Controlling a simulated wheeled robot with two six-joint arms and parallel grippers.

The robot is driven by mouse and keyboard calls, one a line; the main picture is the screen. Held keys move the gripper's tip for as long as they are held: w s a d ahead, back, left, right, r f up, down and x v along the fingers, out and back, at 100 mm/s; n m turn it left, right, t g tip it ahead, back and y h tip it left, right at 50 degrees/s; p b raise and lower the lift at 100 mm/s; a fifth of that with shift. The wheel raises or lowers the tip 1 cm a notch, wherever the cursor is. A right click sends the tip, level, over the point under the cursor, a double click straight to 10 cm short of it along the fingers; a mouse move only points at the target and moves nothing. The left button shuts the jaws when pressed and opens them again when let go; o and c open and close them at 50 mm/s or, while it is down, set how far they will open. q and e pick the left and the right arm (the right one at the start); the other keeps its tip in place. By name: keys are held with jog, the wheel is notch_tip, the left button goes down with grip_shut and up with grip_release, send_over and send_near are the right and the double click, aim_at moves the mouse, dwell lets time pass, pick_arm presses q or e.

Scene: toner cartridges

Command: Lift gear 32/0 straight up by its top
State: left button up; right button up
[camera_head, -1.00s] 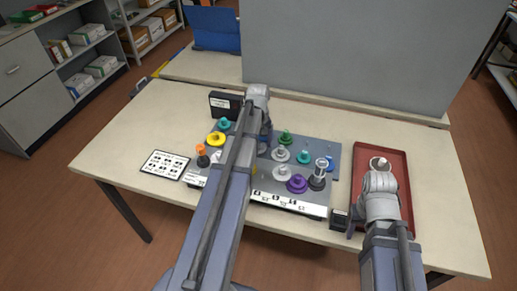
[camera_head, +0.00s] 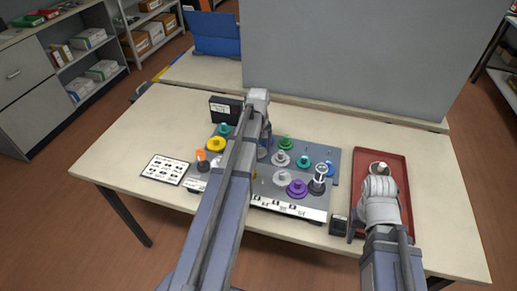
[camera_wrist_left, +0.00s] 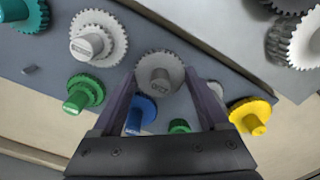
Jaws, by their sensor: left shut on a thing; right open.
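Gear 32/0 (camera_wrist_left: 160,72) is a grey toothed gear with a grey knob that carries an upside-down "32/0" marking in the left wrist view. In the head view my left gripper (camera_head: 264,145) is over the middle of the grey board (camera_head: 318,150), and my arm hides the gear there. I cannot tell whether the gear is clear of the board. My right gripper (camera_head: 380,180) is over the red tray, open, its fingers mostly hidden by its wrist.
Other gears stand close around: green (camera_wrist_left: 84,94), blue (camera_wrist_left: 141,112), yellow (camera_wrist_left: 250,115) and a larger white one (camera_wrist_left: 96,42). A black box (camera_head: 226,107) and a printed card (camera_head: 166,169) are left.

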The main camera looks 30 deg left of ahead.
pick_arm(q)
notch_tip(320, 180, up, 10)
jog(key=p, duration=0.9)
jog(key=shift+f, duration=0.2)
